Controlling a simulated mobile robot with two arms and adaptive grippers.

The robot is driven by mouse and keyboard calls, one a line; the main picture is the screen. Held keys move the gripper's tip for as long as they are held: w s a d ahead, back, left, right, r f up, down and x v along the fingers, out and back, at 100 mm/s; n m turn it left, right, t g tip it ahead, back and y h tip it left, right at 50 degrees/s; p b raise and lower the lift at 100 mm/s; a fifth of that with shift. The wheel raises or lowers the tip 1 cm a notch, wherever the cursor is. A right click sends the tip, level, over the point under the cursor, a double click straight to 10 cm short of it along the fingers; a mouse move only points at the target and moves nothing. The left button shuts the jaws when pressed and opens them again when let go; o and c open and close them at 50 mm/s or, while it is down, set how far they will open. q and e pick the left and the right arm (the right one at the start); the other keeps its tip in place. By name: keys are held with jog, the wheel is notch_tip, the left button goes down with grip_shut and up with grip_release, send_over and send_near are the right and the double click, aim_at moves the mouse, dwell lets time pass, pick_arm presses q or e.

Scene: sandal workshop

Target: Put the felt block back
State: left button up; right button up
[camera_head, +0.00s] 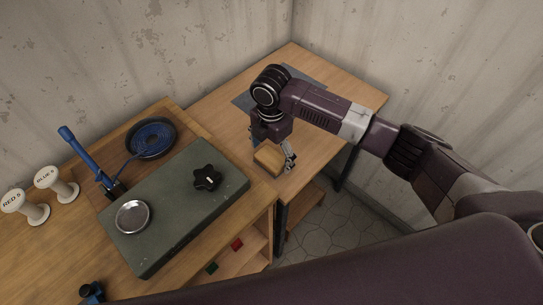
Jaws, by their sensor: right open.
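A tan block (267,162), which looks like the felt block, is at the front edge of the right-hand wooden table (345,95). My right gripper (275,156) points down at it from above, with a finger showing at the block's right side. The right gripper is open. The other finger is mostly hidden, and I cannot tell whether the fingers touch the block. My left gripper is not in view.
A dark grey mat (308,81) lies partly behind my right arm. On the left bench are a green slab (165,228) with a black knob (207,178) and metal dish (132,217), a black pan (151,138), a blue-handled tool (82,152) and two labelled white spools (56,185).

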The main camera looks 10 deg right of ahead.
aim_at(272, 157)
notch_tip(272, 157, up, 11)
jog(key=b, duration=0.1)
jog(key=shift+f, duration=0.2)
